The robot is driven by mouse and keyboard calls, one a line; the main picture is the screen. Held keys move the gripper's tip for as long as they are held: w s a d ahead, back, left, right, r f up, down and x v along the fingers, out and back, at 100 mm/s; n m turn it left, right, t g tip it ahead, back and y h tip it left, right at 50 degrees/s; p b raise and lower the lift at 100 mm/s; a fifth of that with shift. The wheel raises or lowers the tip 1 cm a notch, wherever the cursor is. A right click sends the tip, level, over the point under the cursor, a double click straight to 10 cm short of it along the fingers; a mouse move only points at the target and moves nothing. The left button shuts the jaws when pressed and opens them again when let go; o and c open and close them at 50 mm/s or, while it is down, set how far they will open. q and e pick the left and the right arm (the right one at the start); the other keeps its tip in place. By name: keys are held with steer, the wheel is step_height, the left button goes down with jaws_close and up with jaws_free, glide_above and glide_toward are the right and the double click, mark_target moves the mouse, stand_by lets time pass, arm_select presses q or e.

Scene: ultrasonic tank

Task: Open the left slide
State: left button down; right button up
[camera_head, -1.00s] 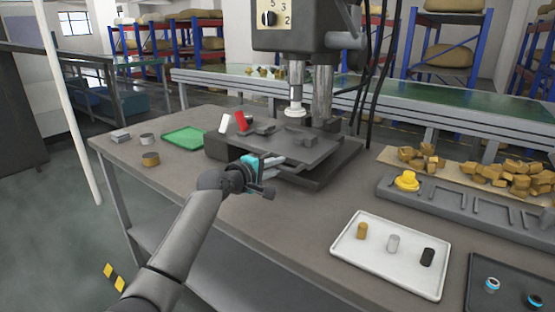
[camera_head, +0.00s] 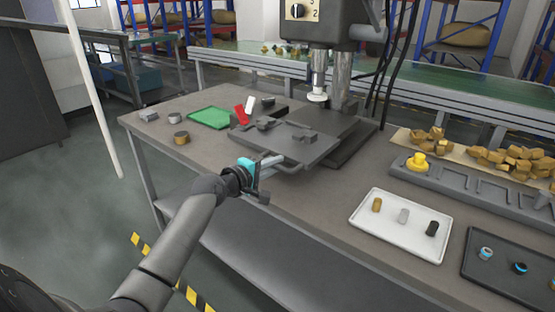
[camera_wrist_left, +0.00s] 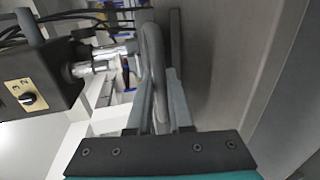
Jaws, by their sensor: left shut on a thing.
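The slide is a dark grey flat plate (camera_head: 318,150) with small blocks on it, under the drill press. It sits forward of the press column and leaves part of the dark base (camera_head: 352,138) bare behind it. My left gripper (camera_head: 268,162) is at the plate's front left edge. In the left wrist view a curved grey bar handle (camera_wrist_left: 153,60) runs between the two fingers, and the gripper is shut on it. In the head view the handle is mostly hidden by the fingers. My right gripper is not in view.
A red lever (camera_head: 242,115) and a white lever (camera_head: 250,104) stand behind the plate's left end. A green tray (camera_head: 209,118) and small metal parts are at the left. A white tray (camera_head: 375,235) with three cylinders is at the right. The press chuck (camera_head: 318,92) hangs above.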

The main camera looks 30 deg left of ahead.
arm_select(q)
steer(key=shift+s, duration=0.3)
steer(key=c, duration=0.8)
jaws_free()
steer(key=shift+w, duration=0.1)
steer(key=shift+c, duration=0.2)
